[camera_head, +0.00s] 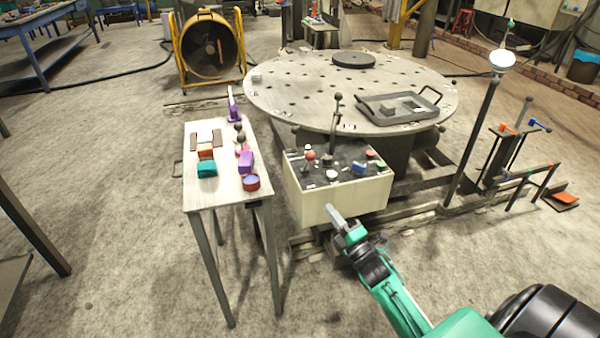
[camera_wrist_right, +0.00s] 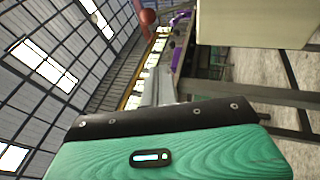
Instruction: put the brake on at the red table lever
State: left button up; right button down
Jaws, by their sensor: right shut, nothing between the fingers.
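A lever with a red ball knob (camera_head: 310,155) stands at the left part of the dark top of a cream control box (camera_head: 335,204). My right gripper (camera_head: 332,212) is shut and empty, in front of the box's front face and below the knob in the picture. Its fingers show in the right wrist view (camera_wrist_right: 161,86). I cannot tell whether they touch the box. My left gripper is not in view.
A taller dark-knobbed lever (camera_head: 338,98), a blue knob (camera_head: 358,168) and a white knob (camera_head: 332,175) share the box top. A round perforated table (camera_head: 300,88) with a grey tray (camera_head: 405,122) stands behind. A small side table (camera_head: 200,190) with blocks is left.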

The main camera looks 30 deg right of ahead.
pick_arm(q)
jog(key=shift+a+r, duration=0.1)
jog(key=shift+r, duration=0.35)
pick_arm(e)
jog(key=shift+w+a+r+n, duration=0.1)
jog(key=shift+w+r+n, duration=0.2)
jog(key=shift+r, duration=0.3)
send_near(307, 162)
jog(key=w+a+r, duration=0.1)
jog(key=a+r, duration=0.3)
jog(key=a, duration=0.1)
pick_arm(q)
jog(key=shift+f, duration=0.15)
pick_arm(e)
jog(key=w+d, duration=0.2)
jog(key=shift+w+d+r, duration=0.25)
jog(key=shift+d+r, duration=0.1)
jog(key=shift+d, duration=0.05)
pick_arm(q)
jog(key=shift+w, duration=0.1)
pick_arm(e)
jog(key=shift+r, duration=0.1)
